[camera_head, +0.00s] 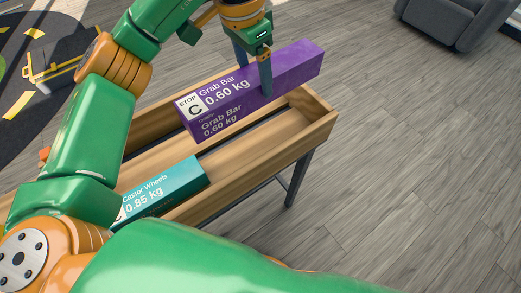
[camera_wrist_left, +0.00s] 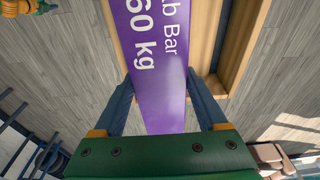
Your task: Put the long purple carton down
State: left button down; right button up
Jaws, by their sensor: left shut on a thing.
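The long purple carton (camera_head: 256,90), labelled Grab Bar 0.60 kg, is over the far side of the wooden rack (camera_head: 318,118), tilted across its end in the head view. My left gripper (camera_head: 266,80) is shut on it from above, with a finger down its near side. In the left wrist view the purple carton (camera_wrist_left: 160,70) lies between the two blue fingers (camera_wrist_left: 163,105). The head view does not show clearly whether the carton touches the rack. My right gripper is not in view.
A teal carton (camera_head: 168,187), labelled Castor Wheels 0.85 kg, lies in the rack's near part, partly hidden by my arm. A bare slatted stretch lies between the cartons. A grey armchair (camera_head: 440,20) stands at the top right. The wooden floor (camera_head: 420,160) on the right is clear.

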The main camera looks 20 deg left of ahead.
aim_at(249, 101)
pick_arm(q)
notch_tip(249, 101, down, 18)
jog(key=shift+r, duration=0.1)
grip_release()
jog(key=shift+r, duration=0.25)
jog(key=r, duration=0.3)
jog(key=s+r, duration=0.1)
jog(key=r, duration=0.3)
jog(key=a+r, duration=0.1)
jog(key=r, duration=0.3)
jog(key=shift+s+r, duration=0.25)
